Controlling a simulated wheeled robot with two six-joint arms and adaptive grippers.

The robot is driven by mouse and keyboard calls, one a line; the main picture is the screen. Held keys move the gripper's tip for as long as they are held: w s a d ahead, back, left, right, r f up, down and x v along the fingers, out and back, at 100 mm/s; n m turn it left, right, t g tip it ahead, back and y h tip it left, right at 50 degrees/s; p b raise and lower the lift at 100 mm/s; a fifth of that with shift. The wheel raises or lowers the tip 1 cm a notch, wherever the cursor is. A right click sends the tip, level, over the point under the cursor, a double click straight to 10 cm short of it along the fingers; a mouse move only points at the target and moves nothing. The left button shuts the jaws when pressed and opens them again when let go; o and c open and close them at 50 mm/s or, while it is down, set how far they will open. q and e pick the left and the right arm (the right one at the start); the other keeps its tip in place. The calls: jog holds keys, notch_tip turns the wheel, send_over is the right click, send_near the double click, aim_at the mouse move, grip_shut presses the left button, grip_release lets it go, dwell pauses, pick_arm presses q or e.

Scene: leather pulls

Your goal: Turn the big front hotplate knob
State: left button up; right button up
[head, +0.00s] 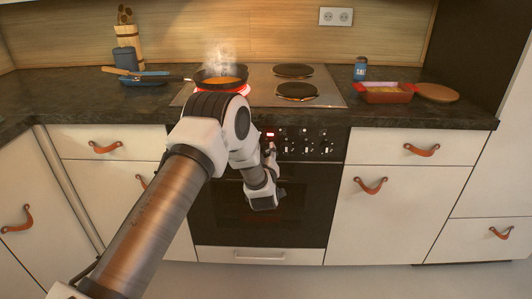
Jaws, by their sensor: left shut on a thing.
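The oven's black control panel (338,140) carries a row of small knobs, and several show at its right part, such as one knob (306,150). My left gripper (269,150) is at the left part of this panel, shut on a knob there. The gripper and wrist hide most of that knob, so its angle cannot be seen. The front left hotplate (246,91) glows red under a dark pan (220,77) with orange food and rising steam. My right gripper is out of view.
Two dark hotplates (296,90) are bare at the right of the hob. A red dish (386,93), a round wooden board (437,92) and a blue jar (360,69) stand on the right counter. Drawers with leather pulls (422,150) flank the oven.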

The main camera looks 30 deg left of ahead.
pick_arm(q)
jog(key=shift+f+n+b, duration=0.1)
jog(key=shift+n+b, duration=1.2)
jog(key=shift+n, duration=0.2)
jog(key=n+b, duration=0.3)
jog(key=shift+n, duration=0.3)
jog(key=n+b, duration=0.2)
jog(key=n, duration=0.1)
jog(key=shift+b, duration=0.35)
jog(key=shift+r+n+b, duration=0.25)
jog(key=shift+n+b, duration=0.5)
jog(key=shift+n, duration=0.45)
jog(key=o, duration=1.1)
jog(key=shift+o, duration=0.2)
jog(key=shift+w+a+f, duration=0.1)
